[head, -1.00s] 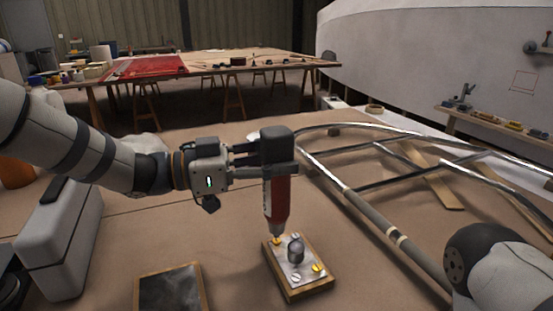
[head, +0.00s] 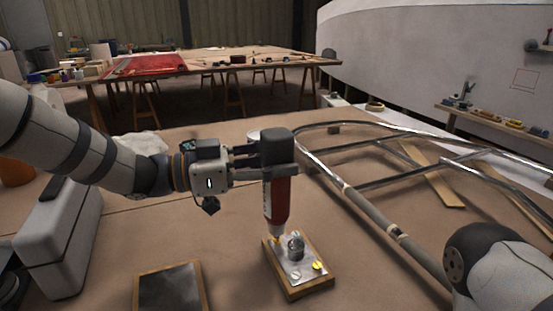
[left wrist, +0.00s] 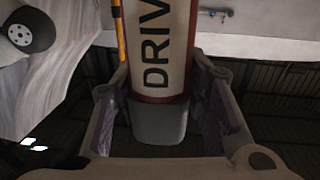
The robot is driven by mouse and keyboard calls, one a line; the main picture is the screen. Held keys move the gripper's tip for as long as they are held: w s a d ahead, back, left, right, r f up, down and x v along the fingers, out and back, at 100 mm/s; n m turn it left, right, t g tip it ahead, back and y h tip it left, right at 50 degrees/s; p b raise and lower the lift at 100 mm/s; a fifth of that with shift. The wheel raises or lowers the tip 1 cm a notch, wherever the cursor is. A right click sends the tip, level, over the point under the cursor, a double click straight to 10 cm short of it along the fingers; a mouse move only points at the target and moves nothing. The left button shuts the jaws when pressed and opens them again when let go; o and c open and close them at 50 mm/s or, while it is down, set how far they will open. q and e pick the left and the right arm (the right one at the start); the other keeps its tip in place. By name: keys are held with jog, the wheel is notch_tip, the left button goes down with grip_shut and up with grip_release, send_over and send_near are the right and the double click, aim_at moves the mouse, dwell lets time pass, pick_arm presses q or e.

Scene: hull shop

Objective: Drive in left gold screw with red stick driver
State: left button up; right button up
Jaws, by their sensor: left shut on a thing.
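My left gripper (head: 268,160) comes in from the left and is shut on the red stick driver (head: 279,203), which stands nearly upright, tip down. In the left wrist view the driver (left wrist: 160,50) shows its white label with dark letters and a grey end between the fingers. The driver's tip meets or hovers just over the left gold screw (head: 275,239), mostly hidden; I cannot tell if they touch. The screw is on a metal plate on a wood-edged block (head: 298,289). A second gold screw (head: 317,266) sits at the plate's right. My right gripper is out of view.
A dark round-topped fitting (head: 295,247) stands mid-plate near silver screws. A dark framed panel (head: 170,288) lies left of the block, and a grey case (head: 62,245) farther left. A metal tube frame (head: 375,212) fills the right. Bare bench lies between panel and block.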

pick_arm(q)
jog(key=shift+f, duration=0.6)
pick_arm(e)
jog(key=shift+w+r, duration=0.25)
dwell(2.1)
